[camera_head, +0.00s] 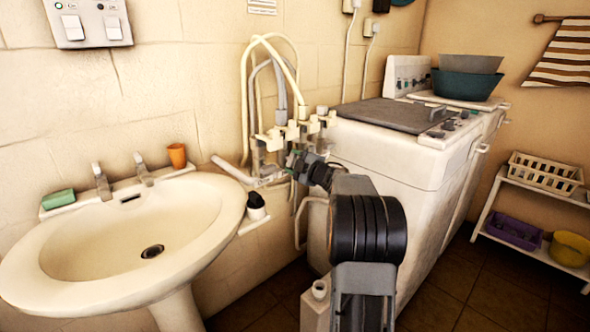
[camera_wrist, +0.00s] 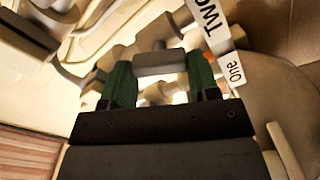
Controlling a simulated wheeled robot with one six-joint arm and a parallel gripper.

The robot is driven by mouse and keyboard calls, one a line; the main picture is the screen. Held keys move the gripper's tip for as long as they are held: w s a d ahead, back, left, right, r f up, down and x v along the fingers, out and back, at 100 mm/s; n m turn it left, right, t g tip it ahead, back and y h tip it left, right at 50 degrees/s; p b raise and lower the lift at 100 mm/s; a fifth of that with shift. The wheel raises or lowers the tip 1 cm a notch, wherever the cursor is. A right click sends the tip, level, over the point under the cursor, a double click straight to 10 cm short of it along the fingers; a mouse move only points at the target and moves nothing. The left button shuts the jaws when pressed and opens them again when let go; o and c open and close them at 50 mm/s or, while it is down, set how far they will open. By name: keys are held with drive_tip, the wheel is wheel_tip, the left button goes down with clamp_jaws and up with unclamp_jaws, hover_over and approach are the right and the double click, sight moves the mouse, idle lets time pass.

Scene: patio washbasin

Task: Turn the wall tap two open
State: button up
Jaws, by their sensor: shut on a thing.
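A cluster of cream wall taps (camera_head: 292,131) with hoses stands on the wall between the washbasin and the white machine in the head view. My gripper (camera_head: 294,160) reaches in at the front of this cluster. White labels reading "Two" (camera_wrist: 210,18) and "One" (camera_wrist: 236,70) show just right of the handle. The labels are too small to read in the head view, and my arm and gripper hide part of the taps there.
The washbasin (camera_head: 207,215) is at left, with two small taps, a green soap (camera_head: 57,199) and an orange cup (camera_head: 177,155). The white machine (camera_head: 385,155) stands close at right of my gripper. A shelf (camera_head: 524,244) with baskets is far right.

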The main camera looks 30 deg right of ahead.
drive_tip(key=n+b, duration=0.3)
drive_tip(key=n, duration=0.2)
drive_tip(key=shift+f, duration=0.2)
drive_tip(key=shift+n+b, duration=0.3)
drive_tip(key=shift+b, duration=0.05)
drive_tip(key=o, duration=0.9)
drive_tip(key=shift+r, duration=0.1)
drive_tip(key=s+d, duration=0.1)
drive_tip(key=s, duration=0.3)
drive_tip(key=s+p, duration=0.1)
drive_tip(key=s, duration=0.4)
drive_tip(key=s+d, duration=0.1)
drive_tip(key=s, duration=0.3)
drive_tip(key=shift+s+d, duration=0.3)
